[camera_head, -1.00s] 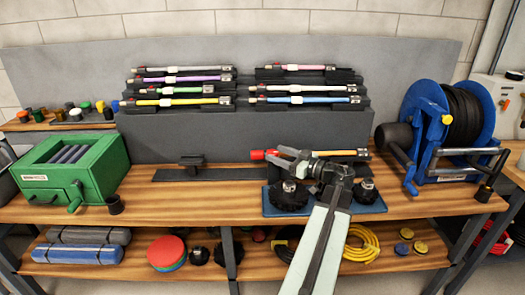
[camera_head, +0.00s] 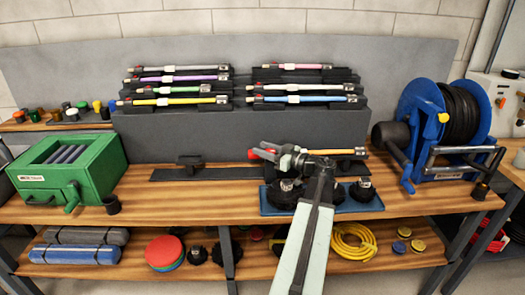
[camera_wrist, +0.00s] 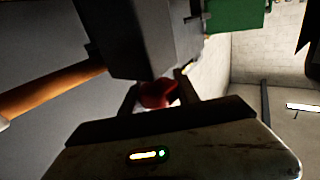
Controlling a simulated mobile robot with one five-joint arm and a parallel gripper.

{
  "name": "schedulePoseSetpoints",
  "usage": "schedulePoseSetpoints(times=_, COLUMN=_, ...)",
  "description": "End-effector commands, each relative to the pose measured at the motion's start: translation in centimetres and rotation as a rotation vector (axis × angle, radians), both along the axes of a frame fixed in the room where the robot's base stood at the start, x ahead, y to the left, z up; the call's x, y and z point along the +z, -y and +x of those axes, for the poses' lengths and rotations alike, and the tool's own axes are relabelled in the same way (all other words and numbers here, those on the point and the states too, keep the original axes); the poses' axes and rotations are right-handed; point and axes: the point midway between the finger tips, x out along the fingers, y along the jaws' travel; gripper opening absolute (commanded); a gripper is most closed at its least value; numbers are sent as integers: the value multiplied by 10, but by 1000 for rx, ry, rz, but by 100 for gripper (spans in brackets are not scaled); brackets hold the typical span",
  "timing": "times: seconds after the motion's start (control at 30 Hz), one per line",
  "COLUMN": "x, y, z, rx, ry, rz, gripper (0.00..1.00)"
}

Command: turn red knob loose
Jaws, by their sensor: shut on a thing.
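The red knob (camera_head: 254,154) is at the left end of a rod with an orange-yellow shaft (camera_head: 318,151), which lies level across a black stand above the bench. My gripper (camera_head: 265,151) reaches the knob from the front right and is shut on it. Its jaws hide much of the knob in the head view. In the wrist view the red knob (camera_wrist: 157,95) sits between the two dark fingers of my gripper (camera_wrist: 158,98), beside a dark block. I cannot tell how far the knob is turned.
A black rack (camera_head: 240,125) behind holds several coloured rods. A blue mat (camera_head: 345,205) with black round brush heads lies under my arm. A green box (camera_head: 70,170) is at left, a blue hose reel (camera_head: 445,125) at right.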

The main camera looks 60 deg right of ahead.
Motion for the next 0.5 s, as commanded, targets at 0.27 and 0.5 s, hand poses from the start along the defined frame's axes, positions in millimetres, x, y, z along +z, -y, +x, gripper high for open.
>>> schedulePoseSetpoints(times=0.27, x=0, y=-3, z=0, rx=218, ry=-1, rz=0, gripper=0)
schedulePoseSetpoints(times=0.5, x=0, y=-7, z=-1, rx=239, ry=-1, rz=0, gripper=0)
